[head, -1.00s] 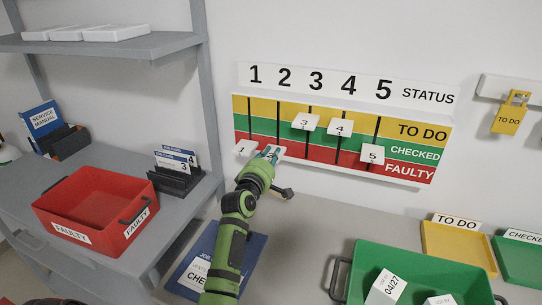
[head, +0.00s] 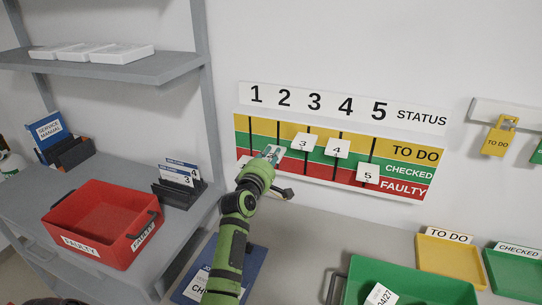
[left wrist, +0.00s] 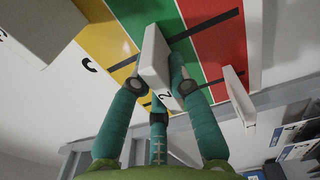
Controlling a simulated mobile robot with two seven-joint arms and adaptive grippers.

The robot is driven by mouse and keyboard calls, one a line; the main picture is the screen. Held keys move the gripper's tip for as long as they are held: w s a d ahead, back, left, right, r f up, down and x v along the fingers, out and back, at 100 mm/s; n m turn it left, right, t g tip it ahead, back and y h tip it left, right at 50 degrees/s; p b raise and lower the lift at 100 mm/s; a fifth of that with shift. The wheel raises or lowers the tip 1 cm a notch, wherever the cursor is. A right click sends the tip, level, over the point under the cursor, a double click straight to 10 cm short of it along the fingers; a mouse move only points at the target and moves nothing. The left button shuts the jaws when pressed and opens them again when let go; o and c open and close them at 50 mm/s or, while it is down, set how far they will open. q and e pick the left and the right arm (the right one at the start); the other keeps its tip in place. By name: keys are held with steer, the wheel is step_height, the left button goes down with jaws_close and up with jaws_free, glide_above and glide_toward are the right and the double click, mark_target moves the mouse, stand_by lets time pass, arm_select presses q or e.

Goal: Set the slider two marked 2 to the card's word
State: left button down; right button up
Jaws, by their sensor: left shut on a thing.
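The status board (head: 400,171) hangs on the wall with yellow TO DO, green CHECKED and red FAULTY bands. My left gripper (head: 270,156) is shut on the white slider 2 (head: 277,149), at the green band in column 2. The left wrist view shows slider 2 (left wrist: 154,55) between the teal fingers (left wrist: 155,85) over the green band. The blue job card (head: 254,268) lies on the bench, partly covered by my left arm; only "CHE" of its large word shows. My right gripper is not in view.
Slider 1 (left wrist: 238,95) is close by, on red. Sliders 3 (head: 303,143) and 4 (head: 337,149) sit right of my gripper, with slider 5 (head: 368,173) lower. A red FAULTY bin (head: 72,243) and a green bin (head: 425,290) stand on the surfaces.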

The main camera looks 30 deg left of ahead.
arm_select(q)
steer(key=c, duration=1.1)
jaws_free()
steer(key=shift+c, duration=0.2)
steer(key=shift+s+d+f, duration=0.1)
steer(key=shift+s, duration=0.2)
steer(key=v, duration=1.1)
steer(key=shift+s, duration=0.25)
